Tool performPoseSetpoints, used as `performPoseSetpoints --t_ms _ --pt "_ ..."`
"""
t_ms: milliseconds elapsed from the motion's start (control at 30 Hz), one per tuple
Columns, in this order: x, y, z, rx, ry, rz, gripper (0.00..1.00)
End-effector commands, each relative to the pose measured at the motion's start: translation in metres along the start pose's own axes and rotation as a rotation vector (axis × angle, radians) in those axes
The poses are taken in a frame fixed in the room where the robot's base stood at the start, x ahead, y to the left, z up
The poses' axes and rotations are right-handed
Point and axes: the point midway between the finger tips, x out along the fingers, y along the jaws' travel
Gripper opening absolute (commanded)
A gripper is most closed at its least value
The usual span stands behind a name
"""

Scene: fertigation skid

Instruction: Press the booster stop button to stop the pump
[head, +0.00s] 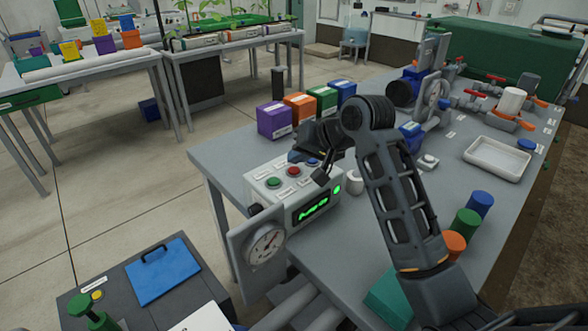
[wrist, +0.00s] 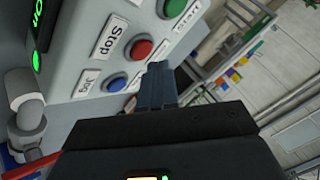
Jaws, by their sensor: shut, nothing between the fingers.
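The control box (head: 283,205) stands on the grey bench with its button panel facing up. Its red stop button (head: 293,171) sits between a green button (head: 274,183) and a blue button (head: 312,162). In the wrist view the red button (wrist: 138,48) is beside the label "Stop", the green one (wrist: 172,8) is at the top and the blue one (wrist: 117,82) is by "Jog". My gripper (wrist: 158,68) is shut and empty, its fingertips close beside the red button. I cannot tell whether they touch it. The box's display (head: 313,208) glows green.
A round gauge (head: 265,243) is at the front of the box. Purple (head: 274,121), orange, green and blue boxes stand behind it. A white tray (head: 497,158) and several coloured cylinders (head: 466,222) are on the right of the bench.

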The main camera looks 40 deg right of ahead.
Motion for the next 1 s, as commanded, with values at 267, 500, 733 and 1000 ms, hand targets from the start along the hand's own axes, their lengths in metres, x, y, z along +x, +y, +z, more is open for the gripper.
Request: performPoseSetpoints --t_ms 267,500,733,1000 --pt "0.0029 0.0016 0.0023 0.000 -0.001 0.000 0.00" --pt "0.0057 0.0043 0.0041 0.000 0.000 0.000 0.00" --pt "0.0058 0.0043 0.0042 0.000 0.000 0.000 0.00" --pt "0.0074 0.0055 0.0055 0.000 0.000 0.000 0.00"
